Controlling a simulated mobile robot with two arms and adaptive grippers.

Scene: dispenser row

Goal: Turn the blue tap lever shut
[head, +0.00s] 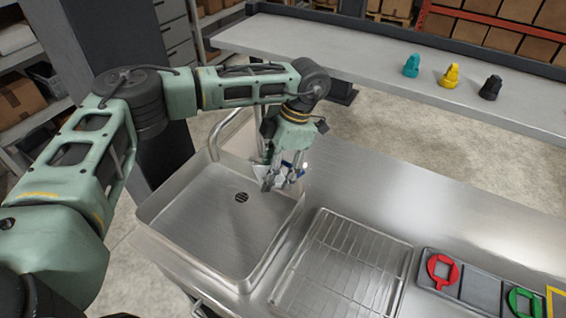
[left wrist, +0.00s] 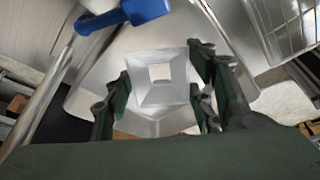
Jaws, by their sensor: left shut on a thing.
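The blue tap lever (left wrist: 128,14) shows at the top left of the left wrist view, beside a steel pipe. In the head view a small bit of blue (head: 287,164) shows by my left gripper (head: 278,180), largely hidden by the fingers. My left gripper (left wrist: 163,88) is shut on a pale, see-through square cup (left wrist: 146,80), with a finger on either side of it. The cup is also partly seen in the head view (head: 264,172), over the sink's right side. The lever lies outside the fingers. My right gripper is out of view.
The steel sink (head: 180,214) with a dark drain (head: 242,197) lies below the gripper. Teal, yellow and black objects stand on the back shelf (head: 330,48).

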